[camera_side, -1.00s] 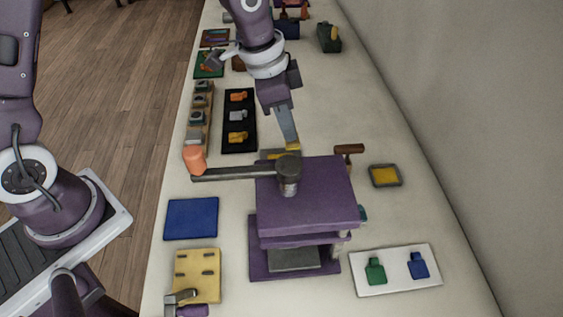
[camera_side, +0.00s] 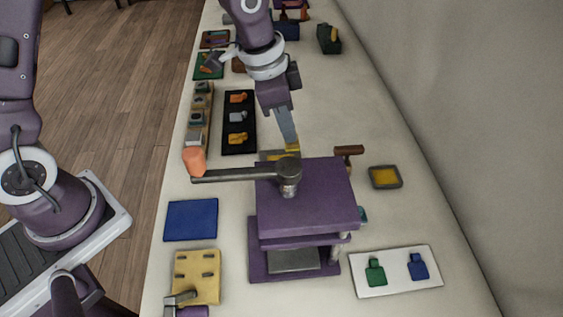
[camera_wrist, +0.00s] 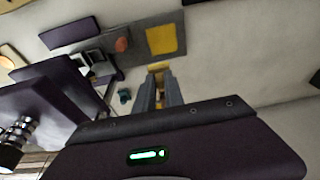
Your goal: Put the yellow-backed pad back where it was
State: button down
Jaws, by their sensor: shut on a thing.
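My gripper (camera_side: 291,139) is behind the purple press, above a grey plate (camera_side: 266,154) that the press partly hides. In the wrist view my gripper (camera_wrist: 158,93) is shut on the yellow-backed pad (camera_wrist: 158,67), whose yellow edge shows at the fingertips. The grey plate (camera_wrist: 138,40) lies beyond the fingertips in that view, with a yellow square (camera_wrist: 161,39) and a reddish piece (camera_wrist: 121,44) on it. The pad appears just short of the yellow square in the picture. I cannot tell whether the pad touches the plate.
The purple press (camera_side: 305,195) stands close in front, its long lever (camera_side: 235,174) reaching left. A wooden-handled tool (camera_side: 348,151) and a small yellow-topped tray (camera_side: 385,177) are to the right. A black tray (camera_side: 238,120) with several pieces lies left.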

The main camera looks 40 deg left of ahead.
notch_tip(320, 180, up, 5)
jog(key=shift+w+d+r, duration=0.1)
jog(key=shift+r, duration=0.1)
jog(key=w+d+m+g, duration=0.1)
jog(key=w+d+m, duration=0.1)
jog(key=d, duration=1)
jog(key=w+d+m, duration=0.2)
jog(key=w+d, duration=0.1)
jog(key=d, duration=0.8)
notch_tip(320, 180, down, 8)
jog(key=shift+s+d+r+m+h, duration=0.2)
jog(key=shift+d+r+m+h, duration=0.1)
jog(key=shift+d, duration=0.1)
jog(key=shift+s+a+x, duration=0.1)
jog(key=shift+a+x, duration=0.1)
jog(key=shift+x, duration=0.75)
jog(key=shift+s+a+x, duration=0.1)
jog(key=shift+a+x, duration=0.15)
jog(key=shift+x, duration=0.7)
jog(key=shift+s+a+x, duration=0.1)
jog(key=shift+a+x, duration=0.1)
jog(key=shift+x, duration=0.75)
jog(key=shift+f, duration=0.75)
